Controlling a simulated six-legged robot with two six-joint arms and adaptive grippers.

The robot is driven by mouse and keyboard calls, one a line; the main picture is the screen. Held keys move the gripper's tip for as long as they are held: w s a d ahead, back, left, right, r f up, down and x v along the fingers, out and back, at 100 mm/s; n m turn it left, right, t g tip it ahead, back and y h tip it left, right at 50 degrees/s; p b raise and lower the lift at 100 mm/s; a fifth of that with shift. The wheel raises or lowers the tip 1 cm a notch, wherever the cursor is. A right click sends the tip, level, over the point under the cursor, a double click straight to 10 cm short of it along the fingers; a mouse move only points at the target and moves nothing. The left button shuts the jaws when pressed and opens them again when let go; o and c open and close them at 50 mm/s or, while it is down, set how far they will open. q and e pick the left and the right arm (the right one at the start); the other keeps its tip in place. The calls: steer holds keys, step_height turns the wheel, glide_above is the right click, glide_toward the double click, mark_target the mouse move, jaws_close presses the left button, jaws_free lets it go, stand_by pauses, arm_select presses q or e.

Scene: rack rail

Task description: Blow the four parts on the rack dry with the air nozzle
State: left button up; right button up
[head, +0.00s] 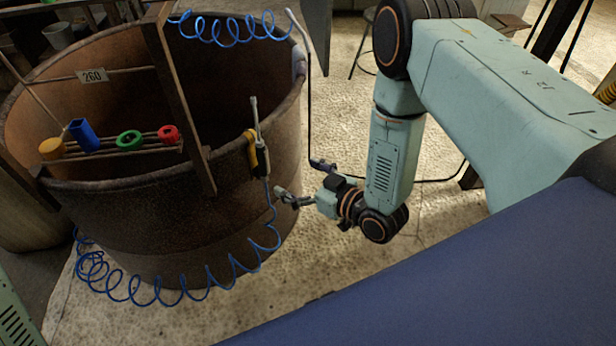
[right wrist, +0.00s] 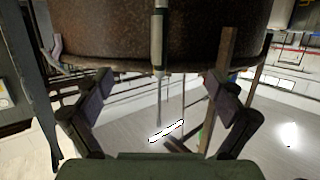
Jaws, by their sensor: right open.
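The rack (head: 110,150) is a rail at the left side of a rusty tub. On it sit a yellow part (head: 52,148), a blue block-like part (head: 83,135), a green ring-like part (head: 129,140) and a red ring-like part (head: 169,134). The air nozzle (head: 257,150), yellow and black with a thin grey tube pointing up, hangs at the tub's near right rim. My right gripper (head: 301,180) is open and empty, to the right of and below the nozzle, apart from it. My left gripper is out of view.
The rusty tub (head: 130,215) bears a "260" plate (head: 92,76) and a wooden post (head: 180,95). A blue coiled hose (head: 190,295) loops low around its front; another coil (head: 230,28) hangs above the tub. Bare floor (head: 335,265) lies to the right.

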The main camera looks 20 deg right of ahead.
mark_target(264, 150)
steer(key=b+x, duration=0.6)
steer(key=x, duration=0.4)
steer(key=shift+w+a+f, duration=0.1)
steer(key=shift+w+f, duration=0.05)
steer(key=shift+w, duration=0.05)
steer(key=shift+b+x, duration=0.45)
steer(key=shift+x, duration=0.45)
jaws_close()
stand_by(0.4)
steer(key=shift+r, duration=0.2)
steer(key=shift+r+p, duration=1.95)
steer(key=shift+r, duration=0.05)
